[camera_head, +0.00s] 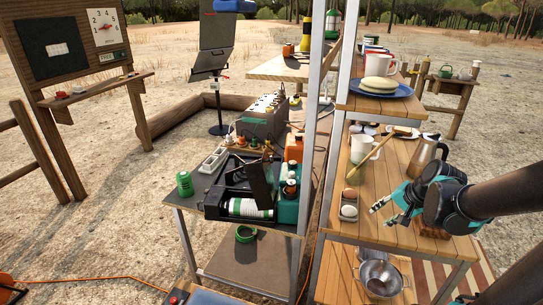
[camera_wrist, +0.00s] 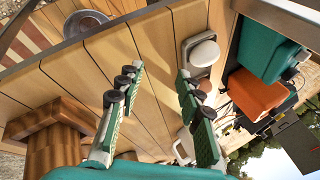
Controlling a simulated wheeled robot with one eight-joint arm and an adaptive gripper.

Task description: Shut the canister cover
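My gripper (camera_head: 384,208) hangs over the front part of the slatted wooden shelf (camera_head: 395,190), at the right. In the wrist view my gripper (camera_wrist: 160,74) has its two fingers apart, with only bare boards between them. I cannot tell for certain which thing is the canister, and no open cover shows clearly. A small green can (camera_head: 185,184) stands on the grey table at the left, apart from my gripper. A green-and-white cylinder (camera_head: 250,208) lies in a dark case on that table.
A shallow holder with a white rounded piece (camera_head: 349,211) and a brown one lies left of my gripper. A metal post (camera_head: 345,80) divides the shelf from the grey table. Wooden blocks (camera_wrist: 55,130) lie left in the wrist view.

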